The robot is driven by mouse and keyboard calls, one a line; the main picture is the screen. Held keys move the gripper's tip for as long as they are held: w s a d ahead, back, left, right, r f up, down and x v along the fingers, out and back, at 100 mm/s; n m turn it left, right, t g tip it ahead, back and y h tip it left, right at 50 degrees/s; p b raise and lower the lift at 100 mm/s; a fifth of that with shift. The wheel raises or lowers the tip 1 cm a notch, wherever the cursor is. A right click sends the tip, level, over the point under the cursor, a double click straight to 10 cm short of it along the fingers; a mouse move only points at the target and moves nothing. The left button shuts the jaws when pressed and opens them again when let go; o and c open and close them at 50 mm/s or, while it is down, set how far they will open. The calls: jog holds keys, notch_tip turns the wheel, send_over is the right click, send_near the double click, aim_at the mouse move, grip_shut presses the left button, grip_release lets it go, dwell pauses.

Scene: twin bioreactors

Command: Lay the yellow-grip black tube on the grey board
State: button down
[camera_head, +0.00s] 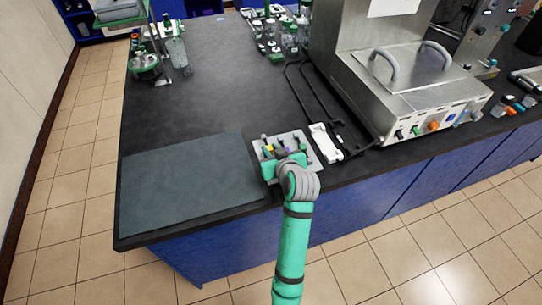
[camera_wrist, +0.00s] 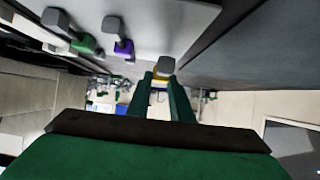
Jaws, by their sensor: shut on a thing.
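My gripper (camera_wrist: 162,88) is shut on the yellow grip (camera_wrist: 160,76) of the tube, which shows between the two green fingers in the wrist view. A grey end piece (camera_wrist: 166,65) stands out past the fingertips. The black part of the tube is hidden. In the head view the yellow grip (camera_head: 268,149) shows by my gripper (camera_head: 272,158), over the left part of a light grey rack (camera_head: 314,156). I cannot tell whether the tube is clear of the rack. The grey board (camera_head: 185,186) lies flat and empty on the counter, left of the rack.
A purple grip (camera_wrist: 124,48) and a green grip (camera_wrist: 84,43) remain at the rack. A white item (camera_head: 325,142) lies right of the rack, near a steel bath (camera_head: 420,85) with a lid. Glassware (camera_head: 175,50) stands at the far left. The counter behind the board is clear.

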jog(key=shift+f, duration=1.5)
jog(key=shift+f, duration=0.15)
jog(key=c, duration=1.6)
grip_release()
jog(key=shift+r, duration=0.2)
jog(key=v, duration=1.2)
jog(key=shift+f, duration=0.1)
